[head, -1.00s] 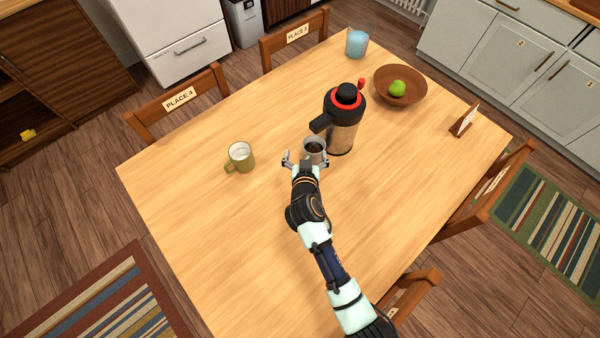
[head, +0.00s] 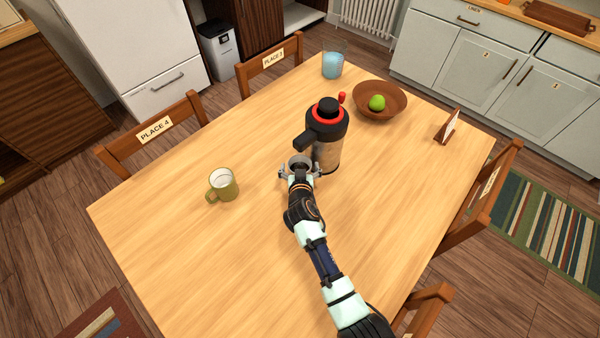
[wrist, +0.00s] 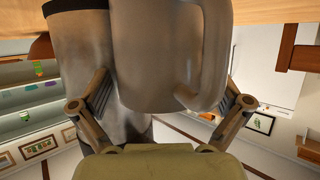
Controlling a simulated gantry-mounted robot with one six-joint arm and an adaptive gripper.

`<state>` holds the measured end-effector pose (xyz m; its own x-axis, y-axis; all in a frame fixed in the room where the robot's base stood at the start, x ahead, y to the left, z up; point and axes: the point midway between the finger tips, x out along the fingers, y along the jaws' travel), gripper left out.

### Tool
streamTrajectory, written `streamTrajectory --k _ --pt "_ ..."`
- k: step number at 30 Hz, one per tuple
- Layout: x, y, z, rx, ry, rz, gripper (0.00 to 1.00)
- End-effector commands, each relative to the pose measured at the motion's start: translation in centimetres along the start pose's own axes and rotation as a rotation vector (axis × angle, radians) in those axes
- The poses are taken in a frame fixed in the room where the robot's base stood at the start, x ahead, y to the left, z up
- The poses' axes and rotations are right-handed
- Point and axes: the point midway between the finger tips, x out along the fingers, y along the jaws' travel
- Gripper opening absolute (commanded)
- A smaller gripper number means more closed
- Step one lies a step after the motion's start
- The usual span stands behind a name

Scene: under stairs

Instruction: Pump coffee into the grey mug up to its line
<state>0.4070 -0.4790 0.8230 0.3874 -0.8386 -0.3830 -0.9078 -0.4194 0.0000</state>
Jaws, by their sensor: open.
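The grey mug (head: 300,160) stands on the table below the spout of the black and steel pump flask (head: 327,150). The flask has a red ring and a black top. My gripper (head: 299,174) is open, with one finger on each side of the mug. In the wrist view the mug (wrist: 160,55) and its handle fill the space between the fingers of my gripper (wrist: 168,92). The flask's steel body (wrist: 75,50) is behind it at the left. The mug's line and its coffee level cannot be made out now.
A green mug (head: 222,185) with a pale inside stands to the left on the table (head: 220,270). The table's front left is clear.

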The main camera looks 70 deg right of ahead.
Motion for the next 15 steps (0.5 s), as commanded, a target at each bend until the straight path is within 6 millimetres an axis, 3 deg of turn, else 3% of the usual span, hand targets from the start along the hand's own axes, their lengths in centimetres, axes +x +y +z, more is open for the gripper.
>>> streamTrajectory --k 5,15 --pt "-0.04 0.0 -0.06 0.0 0.0 0.0 0.97" --pt "-0.06 0.0 -0.05 0.0 0.0 0.0 0.4"
